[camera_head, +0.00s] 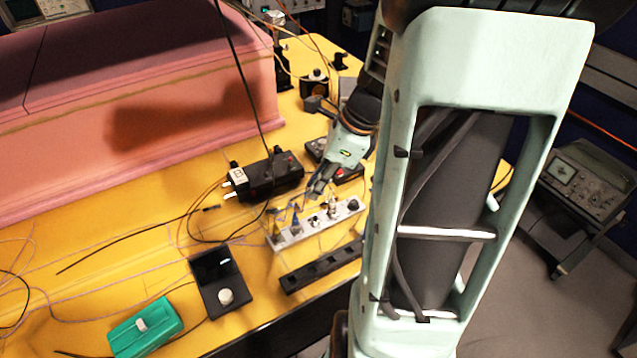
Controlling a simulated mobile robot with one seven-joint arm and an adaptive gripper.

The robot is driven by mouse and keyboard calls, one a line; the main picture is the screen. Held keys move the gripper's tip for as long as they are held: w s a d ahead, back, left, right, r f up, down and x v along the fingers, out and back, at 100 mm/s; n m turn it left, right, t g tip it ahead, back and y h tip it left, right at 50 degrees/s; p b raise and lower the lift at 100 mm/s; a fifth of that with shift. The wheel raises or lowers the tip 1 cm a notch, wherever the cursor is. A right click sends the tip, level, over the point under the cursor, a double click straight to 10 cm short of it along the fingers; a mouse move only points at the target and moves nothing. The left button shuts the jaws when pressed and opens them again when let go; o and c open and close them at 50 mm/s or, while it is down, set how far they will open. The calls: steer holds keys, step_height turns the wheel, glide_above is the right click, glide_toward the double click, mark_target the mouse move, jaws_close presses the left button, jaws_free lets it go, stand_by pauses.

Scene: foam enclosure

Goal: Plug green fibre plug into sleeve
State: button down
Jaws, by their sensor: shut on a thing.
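My gripper (318,187) is over the yellow bench, pointing down and to the left. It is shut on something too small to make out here. Its tips are just above and behind a silver block (289,239) with a row of sockets or sleeves. A small blue plug-like piece (296,222) stands at the left part of this block, and several darker fittings stand further right. I cannot pick out a green plug, and I cannot tell whether the gripper touches the block.
A black box (268,177) with white connectors lies behind the block. A black slotted rail (320,267) lies in front. A black device with a white knob (217,281) and a green box (146,329) are front left. Loose fibres cross the bench (130,255). A pink foam enclosure (130,110) fills the back left.

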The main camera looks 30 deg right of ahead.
stand_by(0.4)
steer(key=shift+f+b, duration=1.6)
steer(key=shift+f, duration=0.95)
steer(key=shift+s+r+m+t+p, duration=0.1)
steer(key=shift+m+t+p, duration=0.2)
steer(key=shift+m+p, duration=0.45)
steer(key=shift+f+b, duration=1.05)
steer(key=shift+f, duration=0.25)
steer(key=c, duration=1.8)
jaws_free()
steer(key=shift+r, duration=0.1)
steer(key=v, duration=1.1)
steer(key=shift+s+a+r, duration=0.1)
steer(key=shift+r, duration=0.35)
steer(key=shift+h, duration=0.3)
